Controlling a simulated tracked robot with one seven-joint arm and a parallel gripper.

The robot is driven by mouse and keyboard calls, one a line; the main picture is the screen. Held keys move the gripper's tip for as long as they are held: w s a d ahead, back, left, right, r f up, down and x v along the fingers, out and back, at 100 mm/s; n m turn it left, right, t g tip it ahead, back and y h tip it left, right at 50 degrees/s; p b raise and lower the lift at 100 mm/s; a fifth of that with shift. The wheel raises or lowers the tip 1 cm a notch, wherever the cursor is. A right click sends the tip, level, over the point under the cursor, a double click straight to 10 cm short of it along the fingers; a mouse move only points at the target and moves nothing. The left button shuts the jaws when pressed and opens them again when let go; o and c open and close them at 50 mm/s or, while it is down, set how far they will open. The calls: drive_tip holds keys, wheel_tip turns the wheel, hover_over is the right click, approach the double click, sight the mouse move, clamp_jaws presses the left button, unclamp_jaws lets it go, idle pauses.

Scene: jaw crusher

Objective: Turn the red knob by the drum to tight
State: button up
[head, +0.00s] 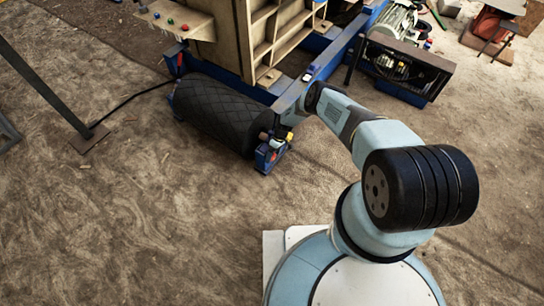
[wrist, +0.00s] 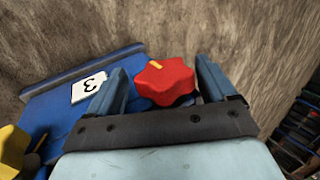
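The red knob (wrist: 165,84), lobed with a yellow pointer mark on its top edge, sits between the two fingers of my gripper (wrist: 161,68) in the wrist view. The fingers are spread, one on each side of the knob. A narrow gap shows at the left finger; the right finger is very close, and I cannot tell whether it touches. A white label (wrist: 88,87) with a black figure 3 lies left of the knob on a blue bracket (wrist: 50,105). In the head view my arm reaches toward the end of the black drum (head: 215,110); the gripper is mostly hidden there.
A blue bracket (head: 266,157) with small coloured parts stands at the drum's near end. A yellow part (wrist: 12,150) shows at the lower left of the wrist view. A motor and belt housing (head: 405,68) stand behind my arm. The ground at left is mostly open.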

drive_tip(key=shift+s+a, duration=0.1)
drive_tip(key=shift+r, duration=0.25)
drive_tip(key=v, duration=1.3)
drive_tip(key=shift+w+d, duration=0.25)
drive_tip(key=shift+w, duration=0.05)
